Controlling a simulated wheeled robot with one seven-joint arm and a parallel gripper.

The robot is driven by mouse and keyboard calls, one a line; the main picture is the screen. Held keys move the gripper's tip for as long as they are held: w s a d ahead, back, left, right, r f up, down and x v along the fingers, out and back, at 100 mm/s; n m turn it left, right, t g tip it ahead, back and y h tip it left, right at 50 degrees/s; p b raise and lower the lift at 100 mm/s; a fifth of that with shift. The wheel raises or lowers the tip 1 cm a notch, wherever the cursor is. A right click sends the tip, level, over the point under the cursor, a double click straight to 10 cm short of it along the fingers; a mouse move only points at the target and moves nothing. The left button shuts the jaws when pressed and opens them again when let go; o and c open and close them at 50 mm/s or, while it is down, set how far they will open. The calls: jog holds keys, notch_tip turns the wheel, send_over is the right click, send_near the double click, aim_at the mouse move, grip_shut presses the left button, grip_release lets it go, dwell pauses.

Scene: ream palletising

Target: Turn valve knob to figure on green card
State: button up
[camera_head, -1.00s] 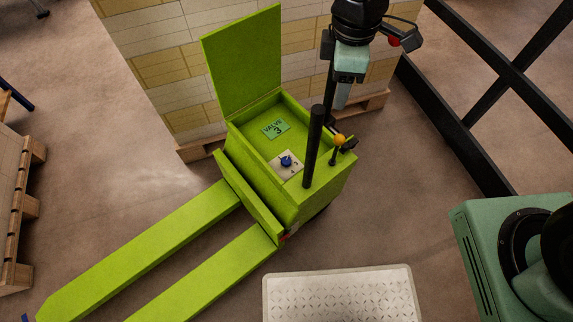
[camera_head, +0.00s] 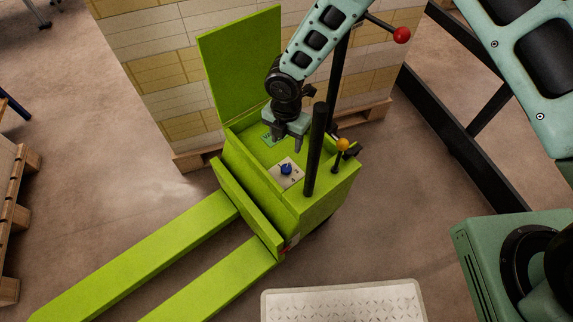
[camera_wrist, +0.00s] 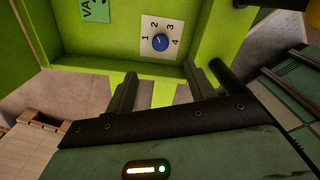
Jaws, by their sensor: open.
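The blue valve knob (camera_head: 286,169) sits on a pale square plate (camera_head: 294,180) inside the open lime-green box. In the wrist view the knob (camera_wrist: 160,42) is ringed by the figures 1, 2, 3 and 4; I cannot tell for sure which figure it points at. The green card (camera_head: 268,140) lies behind the knob, partly covered by my gripper; a second earlier it read VALVE 3. In the wrist view only part of the card (camera_wrist: 95,10) shows. My gripper (camera_wrist: 160,80) is open and empty, its fingers above the box, apart from the knob.
The box's raised lid (camera_head: 243,65) stands behind. A black post (camera_head: 316,150) and a lever with a yellow ball (camera_head: 343,145) rise close to the right of the knob. A stacked pallet (camera_head: 165,60) is behind. Two green forks (camera_head: 140,262) stretch out front left.

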aim_at(286, 168)
notch_tip(286, 168, down, 13)
jog(key=shift+r+b, duration=0.1)
jog(key=shift+b, duration=0.45)
jog(key=shift+c, duration=0.3)
jog(key=c, duration=0.9)
